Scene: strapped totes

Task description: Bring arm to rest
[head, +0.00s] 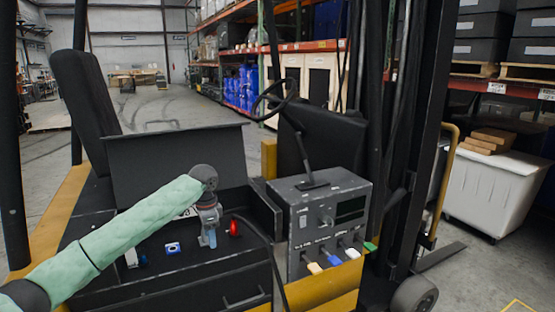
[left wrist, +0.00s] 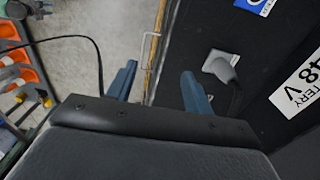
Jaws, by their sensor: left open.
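My left arm, in a pale green sleeve, comes in from the lower left in the head view. Its gripper (head: 209,240) points down over the black battery box of a forklift. In the left wrist view the two blue fingers of the left gripper (left wrist: 158,76) are spread apart with nothing between them. A grey plug (left wrist: 221,65) with a dark cable lies just right of the right finger, apart from the gap between the fingers. My right gripper is not in view.
A red round part (head: 235,228) and a blue-and-white label (head: 173,248) are on the battery box. A grey control panel (head: 322,215) with coloured levers stands to the right, below the steering wheel (head: 276,99). A white bin (head: 492,190) stands far right.

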